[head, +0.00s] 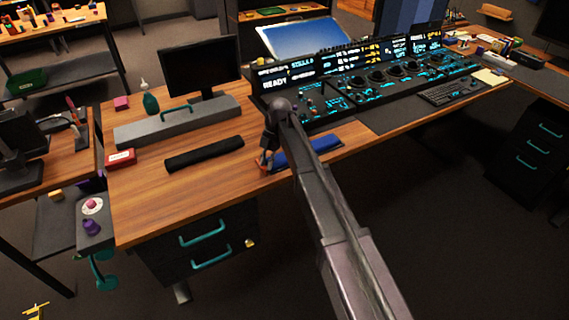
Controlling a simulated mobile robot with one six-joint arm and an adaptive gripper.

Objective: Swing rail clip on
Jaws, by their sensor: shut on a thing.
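My gripper (265,161) points down at the front edge of the wooden desk, just left of a blue padded bar (312,151). It is shut on a small orange-red part (262,159), of which only a little shows. I cannot tell whether this part is the rail clip, or whether it touches the desk edge. My own arm crosses the view from the bottom right and covers part of the desk front and the blue bar. No rail can be made out for certain at this size.
A black padded bar (204,154) lies left of my gripper. Behind it stand a long grey box (178,122) and a monitor (200,68). The lit control panel (375,72) fills the desk to the right. A red box (121,158) sits at left. Bare wood lies in front of the black bar.

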